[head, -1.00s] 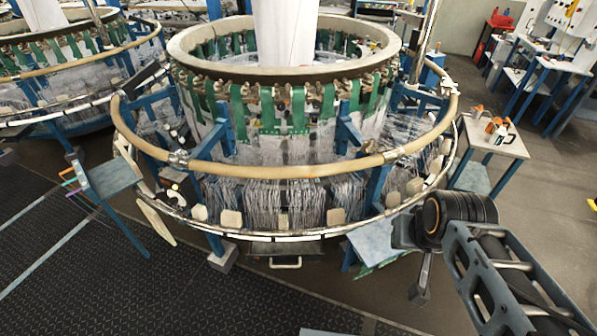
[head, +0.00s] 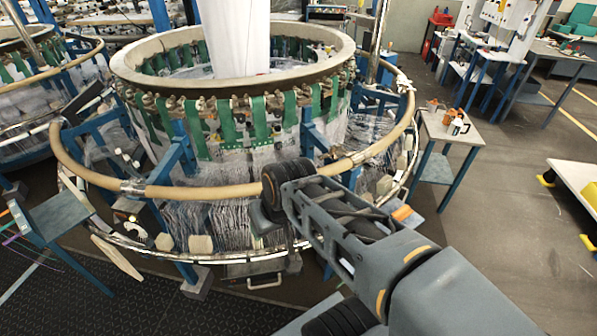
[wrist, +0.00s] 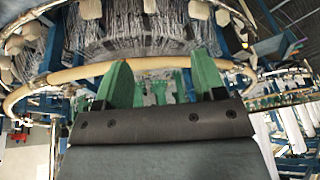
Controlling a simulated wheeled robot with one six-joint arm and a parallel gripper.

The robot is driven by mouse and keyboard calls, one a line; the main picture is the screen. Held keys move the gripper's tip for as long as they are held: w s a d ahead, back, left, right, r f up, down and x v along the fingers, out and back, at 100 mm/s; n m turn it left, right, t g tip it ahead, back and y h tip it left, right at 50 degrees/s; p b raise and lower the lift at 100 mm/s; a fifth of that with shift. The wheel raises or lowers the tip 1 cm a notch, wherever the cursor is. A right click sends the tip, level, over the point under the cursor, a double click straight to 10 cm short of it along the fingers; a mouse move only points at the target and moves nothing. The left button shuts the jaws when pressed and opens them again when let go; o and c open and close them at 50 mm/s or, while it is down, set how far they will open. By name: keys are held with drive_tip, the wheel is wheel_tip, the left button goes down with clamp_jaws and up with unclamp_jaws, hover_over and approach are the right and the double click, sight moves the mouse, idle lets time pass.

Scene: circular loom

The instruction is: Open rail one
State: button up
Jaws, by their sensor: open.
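The tan tubular rail (head: 205,191) curves around the front of the circular loom (head: 228,83), with metal joints at the left and right of its front stretch. I cannot tell which section is rail one. The rail looks unbroken along the front. My arm reaches in from the lower right, and its end covers part of the rail; the fingers are hidden in the head view. In the wrist view, my gripper (wrist: 163,80) shows two green fingers spread apart with nothing between them. The tan rail (wrist: 65,77) crosses behind the fingers, apparently not gripped.
A small table (head: 455,130) with bottles stands right of the loom. A blue-legged stand (head: 62,214) is at the left. A metal handle (head: 265,281) sits low on the loom front. Open floor (head: 490,235) lies to the right.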

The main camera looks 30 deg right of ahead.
drive_tip(key=shift+o, duration=0.9)
drive_tip(key=w+d+f+m+y+b, duration=0.1)
drive_tip(key=w+f+m+y+b, duration=0.3)
drive_tip(key=f+b, duration=0.4)
wheel_tip(320, 180, down, 3)
drive_tip(key=shift+w+r+t+y+b, duration=0.2)
drive_tip(key=shift+w+t+y+b, duration=0.15)
drive_tip(key=shift+w, duration=0.3)
drive_tip(key=w+d+f+m+t+h+b, duration=0.25)
drive_tip(key=d+m+t+b, duration=0.2)
drive_tip(key=d, duration=0.45)
drive_tip(key=w+d+f+m+t+h+b, duration=0.1)
drive_tip(key=w+d+f+m+t+b, duration=0.3)
drive_tip(key=d, duration=0.5)
drive_tip(key=w+d+f+m+t+h+b, duration=0.1)
drive_tip(key=d+f+m+t+b, duration=0.3)
drive_tip(key=d, duration=0.5)
drive_tip(key=shift+m+h, duration=0.3)
drive_tip(key=shift+m, duration=0.05)
drive_tip(key=w, duration=0.8)
drive_tip(key=w+r, duration=0.1)
drive_tip(key=w, duration=0.3)
drive_tip(key=shift+a, duration=0.3)
drive_tip(key=shift+w, duration=0.6)
drive_tip(key=shift+c, duration=0.4)
